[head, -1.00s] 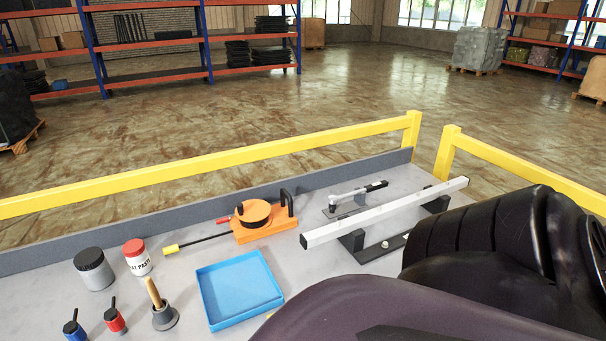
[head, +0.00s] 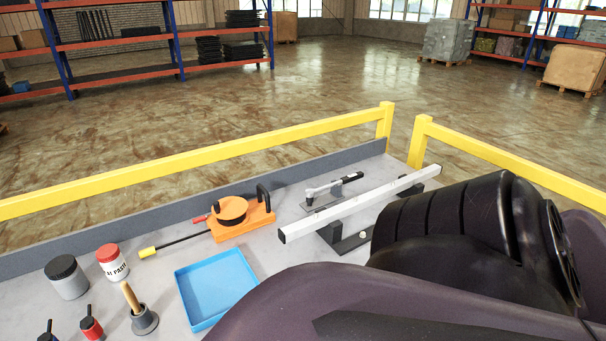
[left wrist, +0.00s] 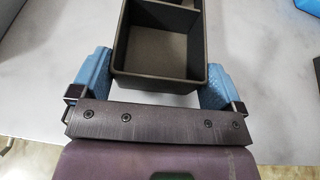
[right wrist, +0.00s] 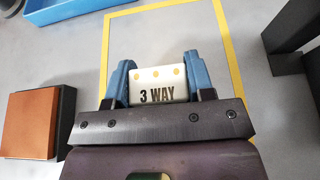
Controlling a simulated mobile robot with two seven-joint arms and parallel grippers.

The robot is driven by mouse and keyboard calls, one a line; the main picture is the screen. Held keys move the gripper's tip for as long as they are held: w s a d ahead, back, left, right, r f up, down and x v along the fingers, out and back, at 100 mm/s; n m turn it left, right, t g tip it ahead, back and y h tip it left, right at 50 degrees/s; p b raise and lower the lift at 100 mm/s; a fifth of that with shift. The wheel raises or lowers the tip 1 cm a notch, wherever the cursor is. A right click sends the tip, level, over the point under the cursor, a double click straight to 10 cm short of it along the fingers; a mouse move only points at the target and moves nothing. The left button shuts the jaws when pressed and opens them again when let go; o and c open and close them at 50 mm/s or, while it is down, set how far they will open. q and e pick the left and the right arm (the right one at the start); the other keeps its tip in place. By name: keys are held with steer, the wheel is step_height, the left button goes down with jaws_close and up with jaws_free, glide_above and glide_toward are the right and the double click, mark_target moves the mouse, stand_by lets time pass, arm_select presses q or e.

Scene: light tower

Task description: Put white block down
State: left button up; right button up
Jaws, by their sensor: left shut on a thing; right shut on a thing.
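The white block (right wrist: 160,86) shows in the right wrist view, marked "3 WAY" with orange dots. My right gripper (right wrist: 158,66) is shut on it, one blue finger at each side. The block is over the area inside a yellow square outline (right wrist: 104,50) on the grey tabletop. I cannot tell whether it touches the surface. In the left wrist view my left gripper (left wrist: 157,72) is shut on a dark bin with compartments (left wrist: 160,84), its blue fingers at opposite sides. In the head view my arm hides both grippers.
A brown-topped block (right wrist: 30,125) lies left of the outline. A blue tray (head: 215,287), an orange tool (head: 243,221), a white bar on a stand (head: 350,208), jars (head: 66,277) and a wrench (head: 332,187) occupy the table. A grey ledge and yellow rail (head: 200,155) border it.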

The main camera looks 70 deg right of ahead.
steer(key=o, duration=1)
steer(key=shift+f, duration=0.1)
